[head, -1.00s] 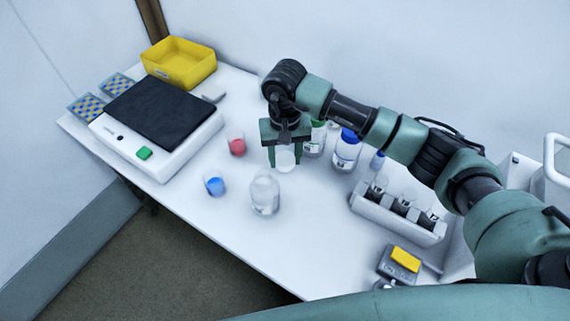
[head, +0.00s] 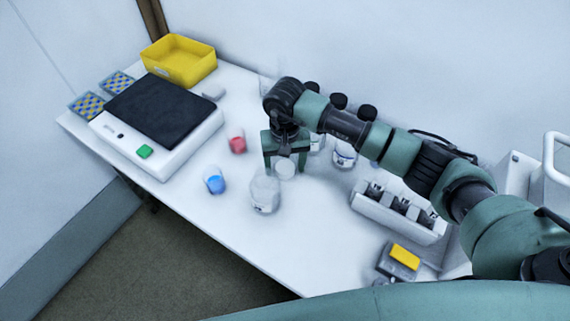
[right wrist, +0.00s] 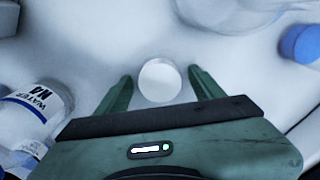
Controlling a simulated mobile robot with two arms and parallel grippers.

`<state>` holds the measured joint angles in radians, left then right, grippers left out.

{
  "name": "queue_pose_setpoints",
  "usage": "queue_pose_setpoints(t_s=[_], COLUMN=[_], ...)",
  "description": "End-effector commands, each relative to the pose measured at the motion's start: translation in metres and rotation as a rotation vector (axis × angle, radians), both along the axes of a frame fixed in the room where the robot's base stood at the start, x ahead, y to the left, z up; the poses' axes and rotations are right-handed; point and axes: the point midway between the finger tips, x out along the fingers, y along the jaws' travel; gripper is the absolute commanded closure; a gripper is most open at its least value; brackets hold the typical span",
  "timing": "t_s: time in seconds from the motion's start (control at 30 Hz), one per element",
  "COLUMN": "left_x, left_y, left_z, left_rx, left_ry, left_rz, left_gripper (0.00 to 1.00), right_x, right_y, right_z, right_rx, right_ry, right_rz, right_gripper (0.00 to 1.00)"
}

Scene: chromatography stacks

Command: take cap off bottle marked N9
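My right gripper (head: 285,166) is low over the table in the head view, its two fingers spread. A small white round cap (right wrist: 160,80) lies between the fingertips in the right wrist view, with a gap to each finger; it also shows in the head view (head: 285,169). A clear round vessel (head: 265,193) stands just in front of the gripper. I cannot read N9 on any bottle. My left gripper is not in view.
A bottle (head: 343,155) stands partly hidden behind my arm. A white rack (head: 395,218) holds several vials.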

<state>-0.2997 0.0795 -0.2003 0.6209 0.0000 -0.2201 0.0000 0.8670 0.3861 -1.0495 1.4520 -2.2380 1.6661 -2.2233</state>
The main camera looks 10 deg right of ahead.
Motion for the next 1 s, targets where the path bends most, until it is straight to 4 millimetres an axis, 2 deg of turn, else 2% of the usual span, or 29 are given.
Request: queue_pose_setpoints(t_s=[0.2,0.27,0.7,0.83,1.0], left_x=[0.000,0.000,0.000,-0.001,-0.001], left_y=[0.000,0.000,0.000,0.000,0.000], left_z=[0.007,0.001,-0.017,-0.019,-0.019], left_rx=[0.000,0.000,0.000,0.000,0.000], left_ry=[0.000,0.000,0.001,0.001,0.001], left_rz=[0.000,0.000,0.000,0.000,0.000], left_gripper=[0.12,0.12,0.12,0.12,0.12], right_x=[0.000,0.001,0.001,0.000,0.000], right_y=[0.000,0.000,-0.001,0.000,0.000], right_z=[0.006,0.011,0.100,0.115,0.123], right_rx=[0.000,0.000,-0.001,0.000,-0.001], right_ry=[0.001,-0.004,-0.004,-0.002,0.001], right_rz=[-0.001,0.001,0.001,0.000,0.000], right_gripper=[0.32,0.32,0.32,0.32,0.32])
